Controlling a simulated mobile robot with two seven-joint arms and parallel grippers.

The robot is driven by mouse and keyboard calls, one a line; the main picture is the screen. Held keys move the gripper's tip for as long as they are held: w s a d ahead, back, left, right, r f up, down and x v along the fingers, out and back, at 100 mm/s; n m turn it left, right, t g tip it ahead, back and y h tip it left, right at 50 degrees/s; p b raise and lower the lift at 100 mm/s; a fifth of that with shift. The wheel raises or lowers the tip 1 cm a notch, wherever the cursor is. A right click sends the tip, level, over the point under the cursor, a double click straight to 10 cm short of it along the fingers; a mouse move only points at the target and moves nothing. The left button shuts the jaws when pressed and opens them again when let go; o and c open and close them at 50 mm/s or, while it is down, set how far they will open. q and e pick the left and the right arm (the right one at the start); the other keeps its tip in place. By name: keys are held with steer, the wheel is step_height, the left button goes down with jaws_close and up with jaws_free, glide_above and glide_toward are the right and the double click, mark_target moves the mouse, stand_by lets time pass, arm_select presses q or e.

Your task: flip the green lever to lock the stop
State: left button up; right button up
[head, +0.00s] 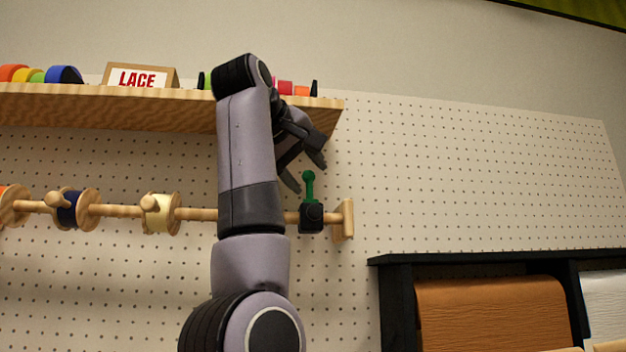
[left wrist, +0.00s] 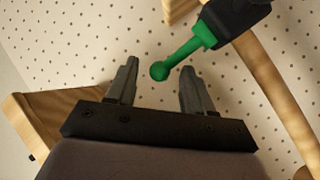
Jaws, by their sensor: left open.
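The green lever (head: 309,186) stands upright on top of the black stop (head: 311,217) near the right end of the wooden rod. In the left wrist view the green lever (left wrist: 184,56) runs from the black stop (left wrist: 236,14) down-left to its round knob, which lies between and just beyond the two fingertips. My left gripper (head: 306,172) is open and empty, beside and a little above the lever in the head view. In the left wrist view its fingers (left wrist: 158,76) are spread apart. I cannot tell whether a finger touches the lever. My right gripper is not in view.
The wooden rod (head: 198,214) carries spools, including a dark blue one (head: 68,209) and a cream one (head: 157,214). A shelf (head: 120,105) with a LACE sign (head: 138,77) is above. A black rack (head: 397,300) with brown paper (head: 490,312) stands at lower right. Bare pegboard (head: 450,180) lies right of the rod.

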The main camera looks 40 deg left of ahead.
mark_target(305, 173)
arm_select(q)
steer(key=shift+p+x, duration=0.35)
steer(key=shift+x, duration=1.6)
jaws_close()
